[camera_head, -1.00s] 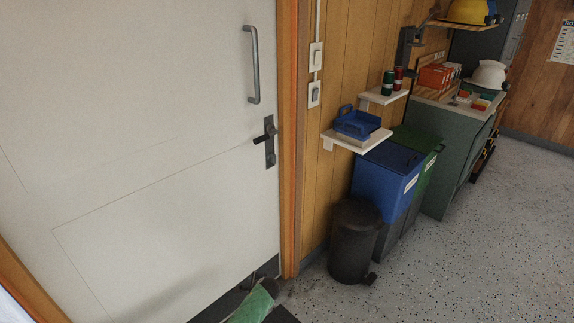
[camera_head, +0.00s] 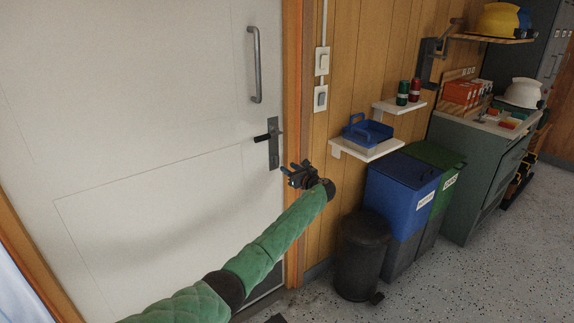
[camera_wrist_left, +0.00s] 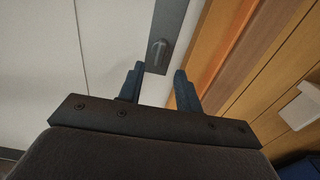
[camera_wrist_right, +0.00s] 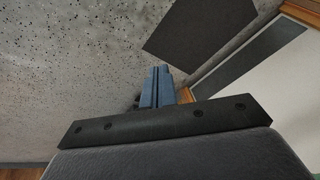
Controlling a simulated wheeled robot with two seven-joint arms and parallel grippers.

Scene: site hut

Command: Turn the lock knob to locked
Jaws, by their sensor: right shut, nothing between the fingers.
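The lock knob (camera_wrist_left: 158,52) is a small grey turn piece on the dark lock plate (camera_wrist_left: 170,22), seen in the left wrist view ahead of my left gripper (camera_wrist_left: 160,74). It looks roughly upright there. My left gripper (camera_head: 289,171) is open and empty, just right of and below the plate, apart from the knob. My right gripper (camera_wrist_right: 157,84) is shut and empty, pointing at the floor; it is outside the head view.
A vertical pull handle (camera_head: 255,65) is above the lever. The orange door frame (camera_head: 295,120) and switches (camera_head: 321,62) are to the right. A shelf (camera_head: 368,150) with a blue tray, a black bin (camera_head: 362,255) and blue bin (camera_head: 400,190) stand further right.

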